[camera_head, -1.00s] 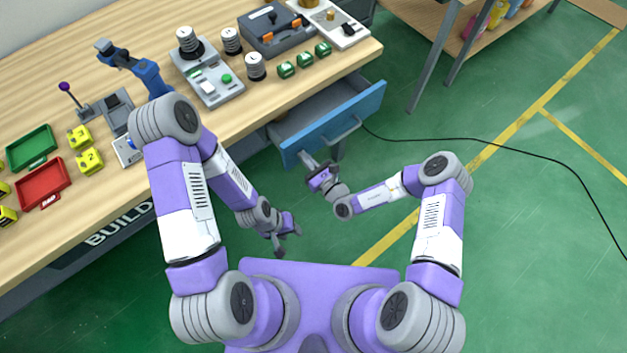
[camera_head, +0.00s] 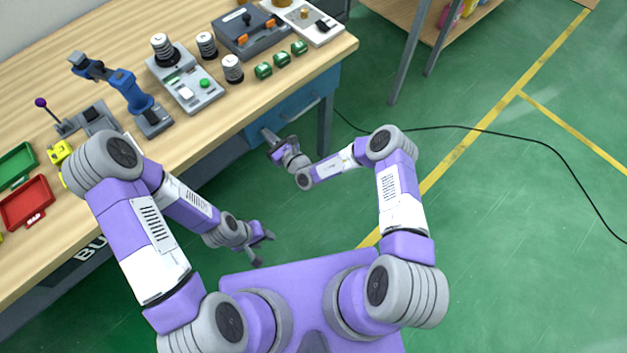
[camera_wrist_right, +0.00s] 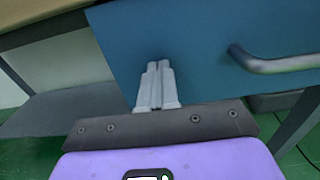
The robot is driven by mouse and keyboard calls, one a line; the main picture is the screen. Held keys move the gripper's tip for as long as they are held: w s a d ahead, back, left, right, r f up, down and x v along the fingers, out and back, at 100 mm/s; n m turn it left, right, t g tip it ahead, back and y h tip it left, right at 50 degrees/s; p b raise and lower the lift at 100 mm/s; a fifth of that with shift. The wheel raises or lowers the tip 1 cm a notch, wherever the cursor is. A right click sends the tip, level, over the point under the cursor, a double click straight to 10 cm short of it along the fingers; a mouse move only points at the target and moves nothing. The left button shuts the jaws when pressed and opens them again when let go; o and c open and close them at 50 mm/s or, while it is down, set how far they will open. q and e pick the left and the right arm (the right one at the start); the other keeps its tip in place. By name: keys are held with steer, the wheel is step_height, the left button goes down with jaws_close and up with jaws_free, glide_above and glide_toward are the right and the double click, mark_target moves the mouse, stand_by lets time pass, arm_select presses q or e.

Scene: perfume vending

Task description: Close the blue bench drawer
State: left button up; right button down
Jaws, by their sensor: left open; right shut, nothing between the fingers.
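The blue bench drawer (camera_head: 292,110) shows under the right end of the workbench, and its front now lies about at the bench's edge. In the right wrist view the blue drawer front (camera_wrist_right: 200,45) fills the upper middle, with its grey handle (camera_wrist_right: 275,64) at right. My right gripper (camera_head: 266,133) is shut and empty. Its fingertips (camera_wrist_right: 159,64) are at the drawer front, left of the handle; I cannot tell whether they touch. My left gripper (camera_head: 264,249) is open and empty over the floor, in front of the bench and away from the drawer.
A shelf table (camera_head: 403,75) stands beyond. A black cable (camera_head: 480,130) crosses the open green floor at right.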

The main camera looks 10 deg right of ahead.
steer(key=shift+w+a+r, duration=0.15)
steer(key=shift+r, duration=0.15)
steer(key=p+v, duration=0.4)
steer(key=v, duration=1)
steer(key=shift+d+f, duration=0.2)
steer(key=shift+f, duration=0.2)
